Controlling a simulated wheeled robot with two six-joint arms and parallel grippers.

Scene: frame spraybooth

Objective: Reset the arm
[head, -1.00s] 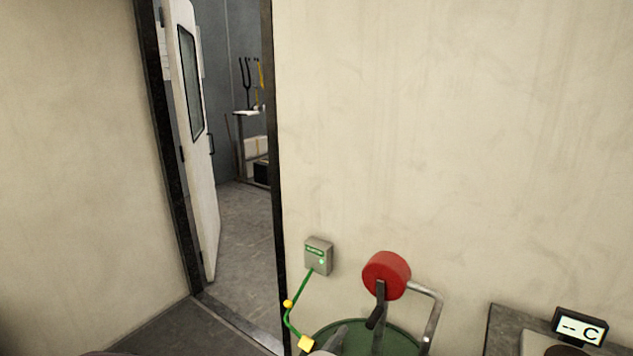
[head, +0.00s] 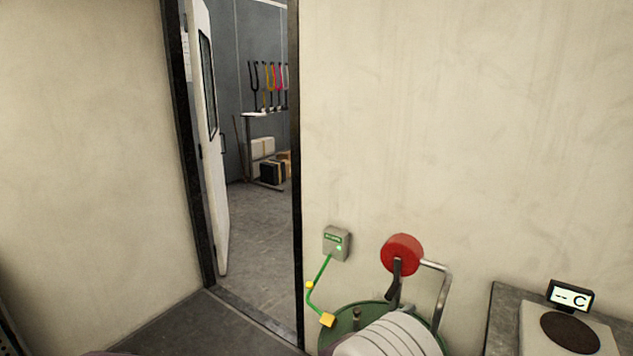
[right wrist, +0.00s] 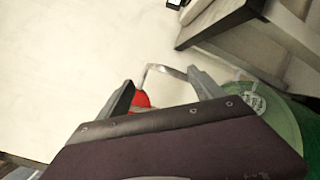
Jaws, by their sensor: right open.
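My right gripper (right wrist: 161,90) shows in the right wrist view, its two grey fingers spread apart with nothing held between them. Beyond the fingers are a bent metal bar (right wrist: 165,70), part of a red drum (right wrist: 140,100) and a green round surface (right wrist: 275,115). In the head view, a white ridged part of my arm (head: 390,338) covers part of the green drum top (head: 345,322). My left gripper is not in view.
The red drum (head: 402,254) and a grey box with a green cable (head: 336,243) are by the wall. A hot plate (head: 570,330) with a display (head: 570,295) stands at right. An open white door (head: 212,150) and doorway are at left, with a rack of coloured forks (head: 268,80) beyond.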

